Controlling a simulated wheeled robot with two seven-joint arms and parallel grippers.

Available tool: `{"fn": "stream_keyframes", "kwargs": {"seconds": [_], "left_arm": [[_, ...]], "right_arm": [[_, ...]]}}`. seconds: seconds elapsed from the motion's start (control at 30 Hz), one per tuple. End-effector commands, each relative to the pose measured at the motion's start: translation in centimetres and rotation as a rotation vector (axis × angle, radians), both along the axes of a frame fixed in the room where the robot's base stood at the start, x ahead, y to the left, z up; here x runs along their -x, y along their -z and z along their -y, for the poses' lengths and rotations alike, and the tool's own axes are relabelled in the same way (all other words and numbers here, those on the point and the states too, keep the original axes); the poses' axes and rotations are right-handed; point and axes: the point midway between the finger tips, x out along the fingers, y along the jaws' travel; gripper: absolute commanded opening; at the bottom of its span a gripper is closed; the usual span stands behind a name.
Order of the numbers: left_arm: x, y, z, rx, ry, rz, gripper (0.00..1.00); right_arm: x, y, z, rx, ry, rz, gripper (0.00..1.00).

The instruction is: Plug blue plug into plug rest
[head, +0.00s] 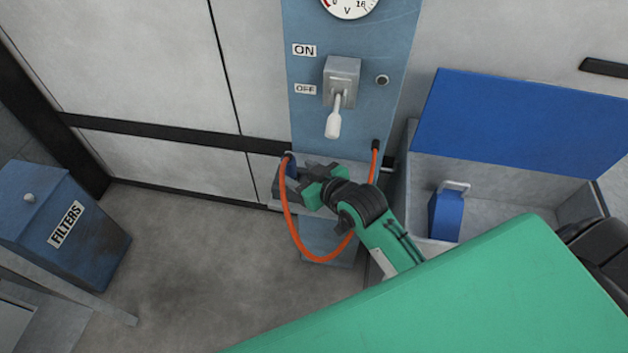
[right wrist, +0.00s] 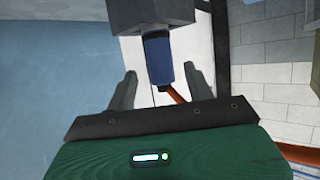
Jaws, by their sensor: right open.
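The blue plug (head: 291,166) stands at a grey block (head: 288,190), which looks like the plug rest, low on the blue panel. In the right wrist view the plug (right wrist: 158,62) extends from the grey block (right wrist: 152,12), its end seated in or against it; the exact depth is hidden. An orange cable (head: 317,259) loops from the plug up to the panel. My right gripper (head: 308,180) is right beside the plug. In the right wrist view its open fingers (right wrist: 160,84) lie on both sides of the plug, with gaps visible. My left gripper is not in view.
A lever switch (head: 335,100) and gauge (head: 350,6) are on the blue panel (head: 300,125) above. An open grey box with a blue lid (head: 520,125) holds a blue container (head: 446,215) at right. A blue filters bin (head: 60,220) stands left. The floor between is clear.

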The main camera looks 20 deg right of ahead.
Motion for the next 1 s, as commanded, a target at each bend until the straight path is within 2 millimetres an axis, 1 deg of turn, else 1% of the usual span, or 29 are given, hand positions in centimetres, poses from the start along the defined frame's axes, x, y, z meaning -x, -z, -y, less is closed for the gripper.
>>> {"fn": "stream_keyframes", "kwargs": {"seconds": [0.03,0.1,0.2,0.33,0.47,0.9,1.0], "left_arm": [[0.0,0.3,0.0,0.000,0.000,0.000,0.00],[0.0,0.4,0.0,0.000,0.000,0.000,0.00],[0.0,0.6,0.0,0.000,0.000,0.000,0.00],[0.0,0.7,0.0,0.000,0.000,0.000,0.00],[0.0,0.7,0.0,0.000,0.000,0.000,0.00],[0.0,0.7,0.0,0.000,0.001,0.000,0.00],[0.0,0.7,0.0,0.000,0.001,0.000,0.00]], "right_arm": [[0.9,-0.2,0.3,0.001,0.000,0.000,0.53],[2.0,-0.7,0.6,0.001,-0.001,-0.001,0.53],[3.2,-1.2,1.1,0.000,0.000,-0.001,0.53],[4.2,-1.7,1.4,0.000,0.000,-0.001,0.53],[4.5,-1.9,1.5,0.000,0.000,-0.001,0.53],[4.5,-2.0,1.5,-0.001,0.000,-0.001,0.53],[4.8,-1.6,1.5,0.004,0.002,-0.017,0.53]]}}
